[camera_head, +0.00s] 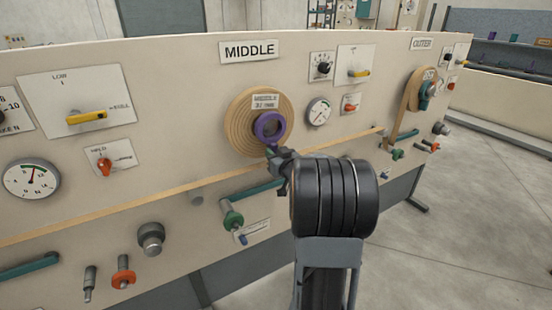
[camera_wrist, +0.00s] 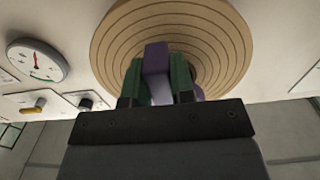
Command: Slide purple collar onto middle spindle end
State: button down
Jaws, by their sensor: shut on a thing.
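The purple collar (camera_head: 270,127) is a ring in front of the wooden spiral disc (camera_head: 240,133) under the MIDDLE sign (camera_head: 249,51). My gripper (camera_head: 273,152) is shut on the collar's lower edge. In the wrist view, the green-padded fingers of my gripper (camera_wrist: 160,88) pinch a purple part of the collar (camera_wrist: 157,60), with the wooden disc (camera_wrist: 115,35) close behind. The collar lines up roughly with the disc's centre in the head view. The middle spindle end is hidden or not clear, so I cannot tell whether the collar is around it.
A gauge (camera_head: 319,112) and an orange knob (camera_head: 350,103) sit right of the disc. A wooden rail (camera_head: 130,203) crosses the panel below. A green-handled crank (camera_head: 232,215) stands out below the disc. The OUTER disc (camera_head: 408,105) is farther right. Open floor (camera_head: 450,230) lies at right.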

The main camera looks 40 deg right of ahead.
jog(key=w, duration=0.3)
jog(key=shift+w+d+f, duration=0.15)
jog(key=shift+w+d, duration=0.1)
dwell(0.4)
jog(key=shift+c, duration=2.1)
grip_release()
jog(key=shift+s, duration=0.1)
jog(key=s+a, duration=0.1)
jog(key=s, duration=0.6)
jog(key=shift+s, duration=0.4)
jog(key=shift+a, duration=0.1)
